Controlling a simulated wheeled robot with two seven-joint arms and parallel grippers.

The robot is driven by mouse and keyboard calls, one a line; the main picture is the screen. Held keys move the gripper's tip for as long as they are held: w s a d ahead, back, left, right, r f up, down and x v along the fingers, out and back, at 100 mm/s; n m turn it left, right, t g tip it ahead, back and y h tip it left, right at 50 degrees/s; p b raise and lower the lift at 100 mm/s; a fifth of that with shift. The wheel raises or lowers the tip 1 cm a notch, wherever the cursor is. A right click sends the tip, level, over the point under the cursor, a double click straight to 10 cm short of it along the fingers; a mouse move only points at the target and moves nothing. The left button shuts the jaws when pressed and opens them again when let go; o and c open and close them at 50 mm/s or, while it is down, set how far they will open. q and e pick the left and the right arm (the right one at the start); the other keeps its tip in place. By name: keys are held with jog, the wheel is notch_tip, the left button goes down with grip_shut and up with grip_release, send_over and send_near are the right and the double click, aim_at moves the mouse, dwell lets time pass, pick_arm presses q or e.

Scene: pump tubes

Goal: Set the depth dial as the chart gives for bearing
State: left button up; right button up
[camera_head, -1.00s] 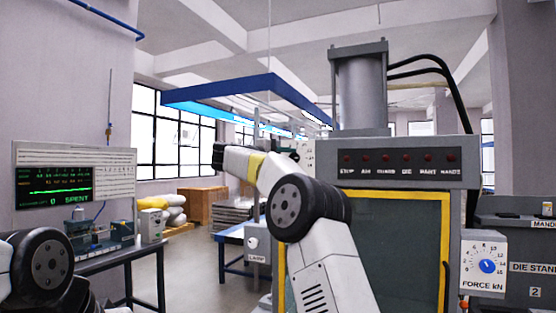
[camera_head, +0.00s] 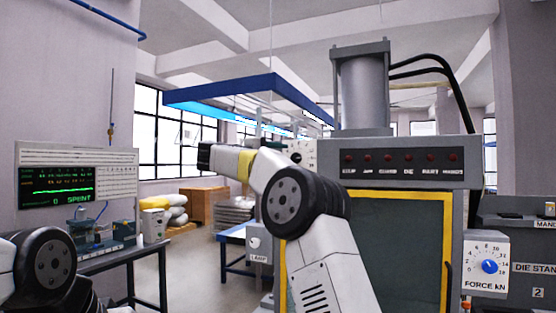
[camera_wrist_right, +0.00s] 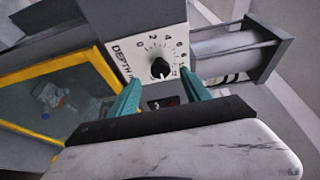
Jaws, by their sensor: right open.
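The depth dial (camera_wrist_right: 160,68) is a black knob on a white plate marked DEPTH in the right wrist view. Numbers including 0, 2, 4 and 6 curve around it; its exact setting is too small to read. My right gripper (camera_wrist_right: 160,94) is open, its two teal fingers apart below and either side of the knob in that view, with nothing between them. I cannot tell whether a finger touches. Part of a white dial plate (camera_head: 301,152) shows behind my right arm in the head view. A chart board (camera_head: 78,158) stands at left, its rows unreadable. My left gripper is out of view.
The press (camera_head: 400,170) with a yellow-framed door fills the middle right. A FORCE kN dial (camera_head: 488,267) with a blue knob is on its right side. A LAMP box (camera_head: 258,243) sits left of it. A bench (camera_head: 118,258) stands below the chart.

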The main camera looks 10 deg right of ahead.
jog(key=shift+v, duration=1.5)
